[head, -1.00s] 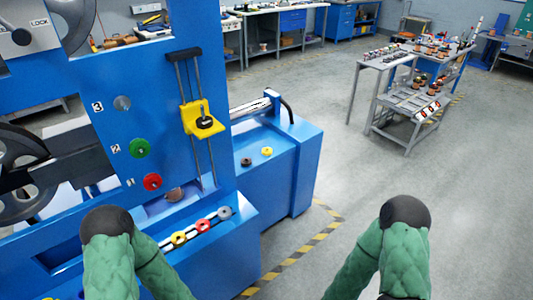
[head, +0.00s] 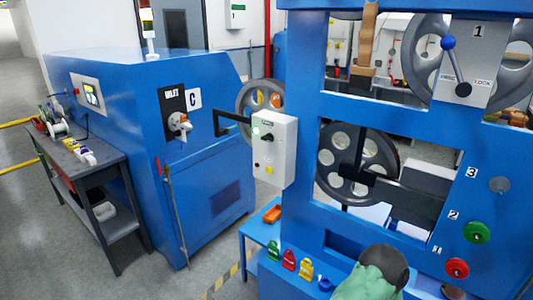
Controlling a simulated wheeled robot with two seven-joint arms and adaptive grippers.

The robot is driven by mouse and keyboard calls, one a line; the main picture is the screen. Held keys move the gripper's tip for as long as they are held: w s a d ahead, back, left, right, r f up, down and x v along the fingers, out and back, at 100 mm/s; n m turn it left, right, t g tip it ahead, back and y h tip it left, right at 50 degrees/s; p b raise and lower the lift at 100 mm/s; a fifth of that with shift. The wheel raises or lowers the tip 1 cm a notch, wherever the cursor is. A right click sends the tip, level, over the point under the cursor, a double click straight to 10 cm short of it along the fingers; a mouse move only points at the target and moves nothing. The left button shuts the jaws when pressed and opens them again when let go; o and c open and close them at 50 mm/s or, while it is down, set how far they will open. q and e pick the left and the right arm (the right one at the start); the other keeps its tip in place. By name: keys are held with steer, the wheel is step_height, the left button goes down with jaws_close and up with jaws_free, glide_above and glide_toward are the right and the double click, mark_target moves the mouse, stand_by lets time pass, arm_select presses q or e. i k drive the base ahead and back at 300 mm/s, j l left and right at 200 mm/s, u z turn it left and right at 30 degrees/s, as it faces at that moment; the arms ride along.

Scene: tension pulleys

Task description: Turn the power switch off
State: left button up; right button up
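A white control box (head: 274,149) is held on a black bracket at the left side of the blue pulley machine, near the middle of the head view. A black rotary switch (head: 267,138) sits on its front, with a lit green lamp (head: 256,131) to its left. A small yellow part and a red part show lower on the box. The switch's labels are too small to read. Neither gripper is in view.
The blue pulley machine (head: 300,225) has large wheels and a blue-knobbed lever (head: 448,43). A blue cabinet (head: 200,200) with a valve (head: 180,122) stands at the left, beside a grey cart (head: 90,165). Colored padlocks (head: 289,259) stand on the machine's low ledge.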

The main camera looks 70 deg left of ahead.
mark_target(269, 138)
steer(key=u, duration=2.25)
